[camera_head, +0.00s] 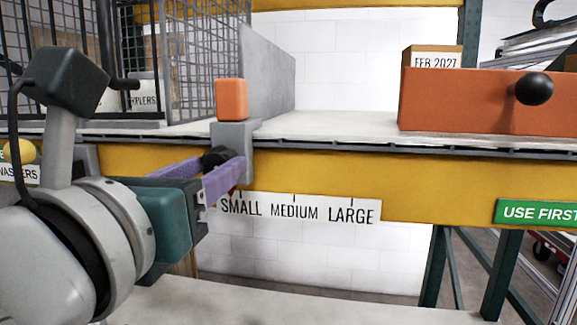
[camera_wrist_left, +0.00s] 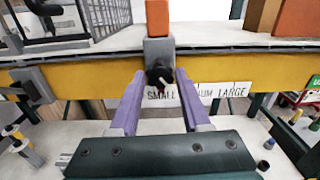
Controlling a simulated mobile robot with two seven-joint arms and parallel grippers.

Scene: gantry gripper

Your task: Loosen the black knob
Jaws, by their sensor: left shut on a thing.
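The black knob (camera_head: 216,157) sits on the front of a grey clamp block (camera_head: 234,136) at the edge of the yellow shelf beam. An orange block (camera_head: 231,98) stands on top of the clamp. In the left wrist view the knob (camera_wrist_left: 159,75) shows between the fingers, with a pale mark across its face. My left gripper (camera_head: 222,164) is shut on the knob, one purple finger on each side. The fingers partly hide the knob in the head view. My right gripper is not in view.
A wire cage (camera_head: 205,60) stands behind on the left. An orange bin (camera_head: 465,100) with a black ball handle (camera_head: 534,88) sits at the right.

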